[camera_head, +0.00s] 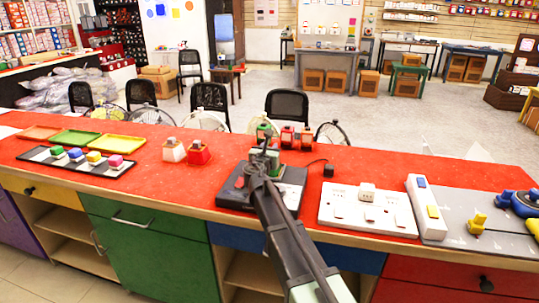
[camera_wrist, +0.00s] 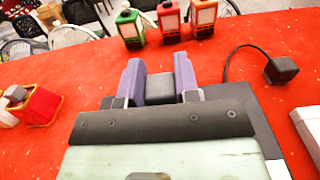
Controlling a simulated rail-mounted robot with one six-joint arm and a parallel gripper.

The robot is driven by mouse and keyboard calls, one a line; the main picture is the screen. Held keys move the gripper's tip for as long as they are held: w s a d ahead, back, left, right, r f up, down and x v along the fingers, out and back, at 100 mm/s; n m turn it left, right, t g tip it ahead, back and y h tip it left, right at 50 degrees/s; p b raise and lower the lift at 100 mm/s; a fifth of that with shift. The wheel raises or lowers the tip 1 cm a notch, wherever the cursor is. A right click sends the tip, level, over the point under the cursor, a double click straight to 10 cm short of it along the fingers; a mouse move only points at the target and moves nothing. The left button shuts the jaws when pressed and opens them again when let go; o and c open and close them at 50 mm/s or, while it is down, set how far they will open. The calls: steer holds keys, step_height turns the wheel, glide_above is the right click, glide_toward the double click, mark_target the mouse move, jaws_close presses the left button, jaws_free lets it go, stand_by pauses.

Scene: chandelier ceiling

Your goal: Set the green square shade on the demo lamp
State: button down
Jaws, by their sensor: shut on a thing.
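My gripper (camera_wrist: 160,82) has its two purple fingers shut on a dark grey knob (camera_wrist: 186,74), above a black slab-like base (camera_wrist: 250,110). The knob is like the grey ones on the small shades to the left.
Green (camera_wrist: 130,25) and red (camera_wrist: 169,20) lantern-like pieces stand just behind. White (camera_head: 173,151) and red (camera_head: 198,153) shades stand left. A white socket panel (camera_head: 340,215) lies right. Bare red counter lies between the shades and the base.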

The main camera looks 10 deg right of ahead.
steer(key=shift+f, duration=0.2)
steer(key=c, duration=0.8)
jaws_free()
steer(key=shift+c, duration=0.2)
steer(key=shift+r, duration=0.1)
steer(key=shift+r, duration=0.3)
steer(key=v, duration=1.2)
steer(key=shift+a+f, duration=0.1)
